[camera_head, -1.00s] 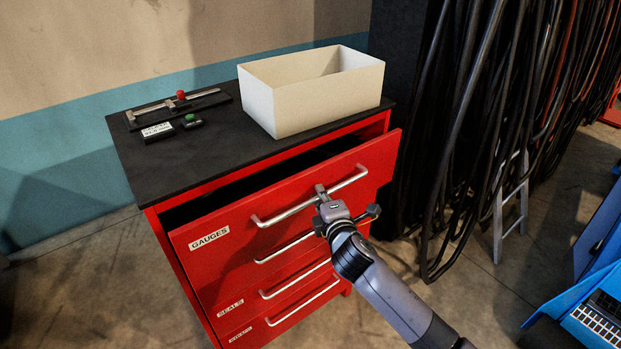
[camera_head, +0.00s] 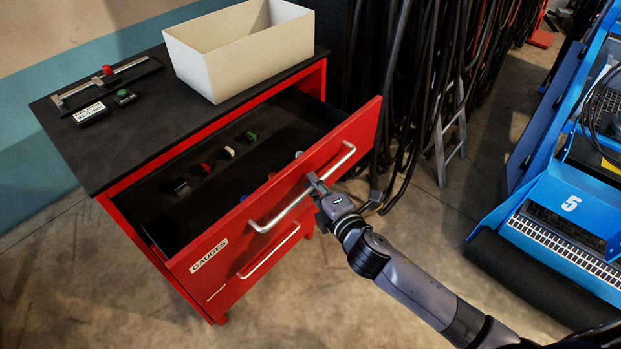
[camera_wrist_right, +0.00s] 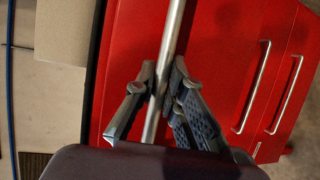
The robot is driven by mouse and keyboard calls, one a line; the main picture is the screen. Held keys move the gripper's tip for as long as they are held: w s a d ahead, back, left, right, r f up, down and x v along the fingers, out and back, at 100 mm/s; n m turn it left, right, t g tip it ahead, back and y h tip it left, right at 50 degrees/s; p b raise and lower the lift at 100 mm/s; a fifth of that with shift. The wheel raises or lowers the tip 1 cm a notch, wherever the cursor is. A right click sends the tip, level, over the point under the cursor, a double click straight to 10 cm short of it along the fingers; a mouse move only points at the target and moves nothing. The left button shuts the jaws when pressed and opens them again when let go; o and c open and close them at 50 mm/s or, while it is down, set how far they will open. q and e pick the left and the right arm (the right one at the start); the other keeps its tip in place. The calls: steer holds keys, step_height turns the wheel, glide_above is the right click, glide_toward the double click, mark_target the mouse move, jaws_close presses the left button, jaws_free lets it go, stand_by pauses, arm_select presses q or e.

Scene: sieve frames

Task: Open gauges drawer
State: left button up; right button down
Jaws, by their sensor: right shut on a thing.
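The red gauges drawer (camera_head: 232,259) is pulled well out of the cabinet, and its dark inside shows several small coloured items. Its white label reads GAUGES. My right gripper (camera_head: 316,184) is shut on the drawer's silver bar handle (camera_head: 268,221), a little right of the handle's middle. In the right wrist view the handle (camera_wrist_right: 174,40) runs between the fingers of my right gripper (camera_wrist_right: 158,92). The left gripper is not in view.
Black cables hang behind on the right. A blue machine marked 5 (camera_head: 570,205) stands at far right. Floor is clear before the cabinet.

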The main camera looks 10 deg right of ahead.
steer(key=c, duration=1.7)
jaws_free()
steer(key=shift+o, duration=0.2)
steer(key=shift+s, duration=0.1)
steer(key=v, duration=1.2)
